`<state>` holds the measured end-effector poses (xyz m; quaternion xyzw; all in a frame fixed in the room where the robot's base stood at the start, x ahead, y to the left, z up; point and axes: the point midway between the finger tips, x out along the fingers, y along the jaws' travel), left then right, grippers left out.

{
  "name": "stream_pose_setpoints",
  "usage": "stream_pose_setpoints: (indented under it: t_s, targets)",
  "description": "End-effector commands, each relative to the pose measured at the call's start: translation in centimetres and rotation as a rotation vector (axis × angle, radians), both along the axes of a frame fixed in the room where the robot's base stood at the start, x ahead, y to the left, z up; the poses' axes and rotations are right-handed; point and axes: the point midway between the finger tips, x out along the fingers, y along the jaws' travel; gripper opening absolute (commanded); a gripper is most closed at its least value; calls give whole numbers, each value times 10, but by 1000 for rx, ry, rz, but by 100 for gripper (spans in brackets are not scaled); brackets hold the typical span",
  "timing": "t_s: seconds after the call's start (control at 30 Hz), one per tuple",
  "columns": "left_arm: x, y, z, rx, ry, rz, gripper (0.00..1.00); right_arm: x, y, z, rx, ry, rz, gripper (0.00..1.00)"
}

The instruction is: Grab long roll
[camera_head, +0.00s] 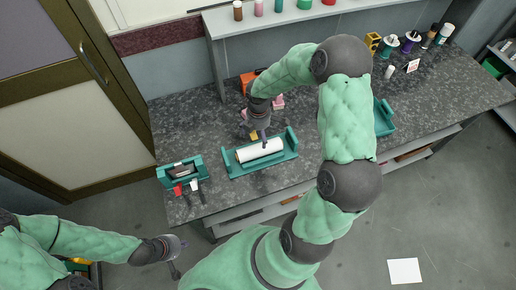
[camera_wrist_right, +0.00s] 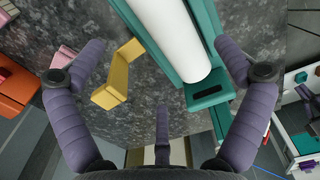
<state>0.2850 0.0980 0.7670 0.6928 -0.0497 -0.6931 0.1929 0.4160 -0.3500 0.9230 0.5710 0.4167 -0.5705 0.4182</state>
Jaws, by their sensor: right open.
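The long white roll (camera_head: 260,150) lies in a teal cradle (camera_head: 232,169) on the dark speckled counter. In the right wrist view, the roll (camera_wrist_right: 172,35) runs up out of the top edge, with the teal cradle (camera_wrist_right: 205,98) around its near end. My right gripper (camera_head: 259,138) is over the back side of the roll. In its wrist view, the spread fingers (camera_wrist_right: 163,55) are open and empty, with the roll's end between them and nearer the right finger. My left gripper (camera_head: 180,256) is in front of the counter, away from the roll, with fingers apart.
A yellow bracket (camera_wrist_right: 120,75) lies beside the cradle, near the right gripper's left finger. A teal holder (camera_head: 181,170) with dark and red-handled tools stands to the left. Another teal tray (camera_head: 385,118) is behind my right arm. Bottles (camera_head: 411,42) stand at the back right.

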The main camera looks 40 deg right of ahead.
Motion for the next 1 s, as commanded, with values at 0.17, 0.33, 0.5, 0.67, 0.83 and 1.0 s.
stream_pose_setpoints:
  t_s: [0.17,0.33,0.5,0.67,0.83,1.0]
  targets:
    - [0,0,-8,0,0,0,0,-1,1,-28,2,2,1,100]
    - [0,0,-9,0,-1,0,0,-1,1,-37,2,2,0,100]
    - [1,0,-16,0,-1,0,0,-3,2,-57,2,3,0,100]
    - [0,0,-23,0,-1,0,0,-4,3,-79,3,2,1,100]
    - [0,0,-24,0,-1,0,0,-4,2,-85,2,-1,0,100]
    - [1,0,-23,0,-1,0,0,-4,2,-84,2,-1,0,89]
